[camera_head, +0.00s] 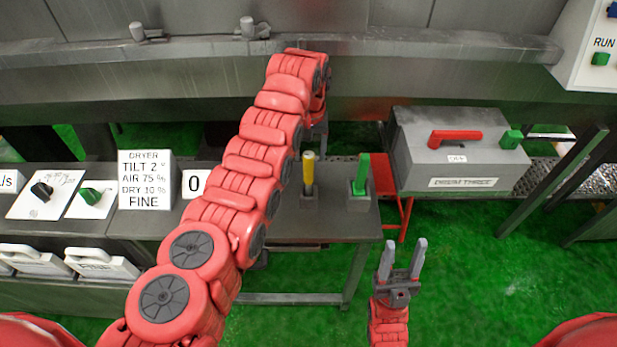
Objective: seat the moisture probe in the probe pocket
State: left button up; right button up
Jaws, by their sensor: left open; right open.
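A yellow rod with a grey lower part (309,172) stands upright on the grey metal table. A green upright piece in a grey block (359,190) stands to its right. No label shows which is the moisture probe, and I cannot make out the probe pocket for certain. My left arm reaches across the middle and bends down at its far end. My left gripper (318,143) is small and partly hidden there, just above and behind the yellow rod's top, and looks apart from it. My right gripper (402,258) is open and empty, in front of the table's right side.
A metal rail (190,48) crosses the back. Green floor is open at right.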

aim_at(308, 164)
pick_arm(q)
notch_tip(308, 164, down, 2)
jog(key=shift+s+a+p, duration=0.1)
jog(key=shift+a+p, duration=0.05)
jog(key=shift+p, duration=0.9)
jog(key=shift+f, duration=1.45)
grip_shut()
